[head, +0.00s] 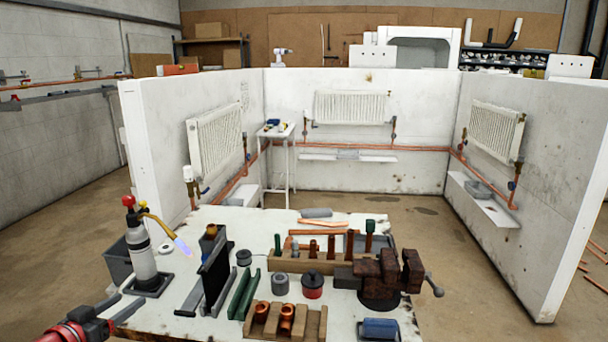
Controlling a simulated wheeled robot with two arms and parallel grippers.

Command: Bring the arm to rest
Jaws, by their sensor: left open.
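My left gripper (120,306) is at the bottom left of the head view, beside the workbench's left edge. Its two dark fingers are apart and nothing shows between them. The red and black wrist behind it is cut off by the frame's lower left corner. My right gripper is not in view. The workbench (200,333) stands in front of me with tools and fittings on it. The blowtorch (143,262) stands upright at its left edge, just beyond my left gripper, with a bluish flame at its nozzle.
A rusty vise (380,275) stands at the bench's right side. Wooden racks (290,322) hold copper fittings. A black upright panel (216,275) stands mid-left. White bay walls with radiators (350,106) enclose the space behind. A dark bin (117,262) sits left of the bench; the floor farther left is clear.

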